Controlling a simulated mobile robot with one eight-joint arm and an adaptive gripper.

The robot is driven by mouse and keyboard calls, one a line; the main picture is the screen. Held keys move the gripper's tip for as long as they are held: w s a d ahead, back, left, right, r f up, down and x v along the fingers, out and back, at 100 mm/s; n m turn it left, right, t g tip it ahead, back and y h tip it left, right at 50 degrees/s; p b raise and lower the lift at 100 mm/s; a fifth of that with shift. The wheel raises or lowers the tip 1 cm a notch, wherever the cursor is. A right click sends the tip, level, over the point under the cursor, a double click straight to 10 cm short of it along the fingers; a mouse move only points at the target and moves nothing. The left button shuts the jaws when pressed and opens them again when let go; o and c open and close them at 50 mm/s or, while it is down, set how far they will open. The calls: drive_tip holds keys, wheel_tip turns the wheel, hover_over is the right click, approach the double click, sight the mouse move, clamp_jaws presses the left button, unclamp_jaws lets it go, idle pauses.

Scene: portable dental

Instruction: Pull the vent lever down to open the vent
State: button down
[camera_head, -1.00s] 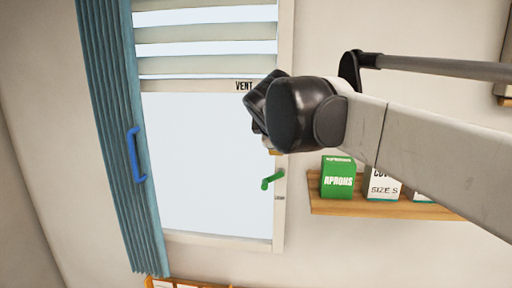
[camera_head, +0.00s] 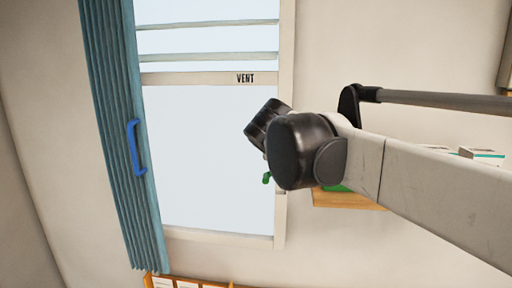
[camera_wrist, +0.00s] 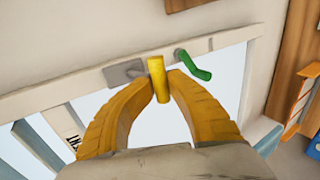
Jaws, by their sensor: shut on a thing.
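The yellow vent lever (camera_wrist: 157,70) stands out from a grey plate (camera_wrist: 124,72) on the pale window frame in the wrist view. My gripper (camera_wrist: 161,84) is shut on it, with one yellow-orange finger on each side. In the head view my dark wrist hides the lever and the fingertips. The vent slats (camera_head: 208,57) cross the upper window and look thin and edge-on, with light gaps between them. A dark "VENT" label (camera_head: 245,78) is on the bar below them.
A green handle (camera_wrist: 195,66) is on the frame close to the right of the lever. A wooden shelf (camera_head: 346,200) is partly hidden behind my arm. A teal curtain (camera_head: 112,130) with a blue handle (camera_head: 135,148) hangs at the left.

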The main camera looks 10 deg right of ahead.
drive_tip(key=shift+s+f, duration=0.1)
drive_tip(key=shift+f, duration=0.1)
drive_tip(key=c, duration=1.4)
unclamp_jaws()
drive_tip(key=shift+o, duration=0.2)
drive_tip(key=shift+w, duration=0.2)
drive_tip(key=v, duration=1.2)
drive_tip(key=shift+r, duration=0.15)
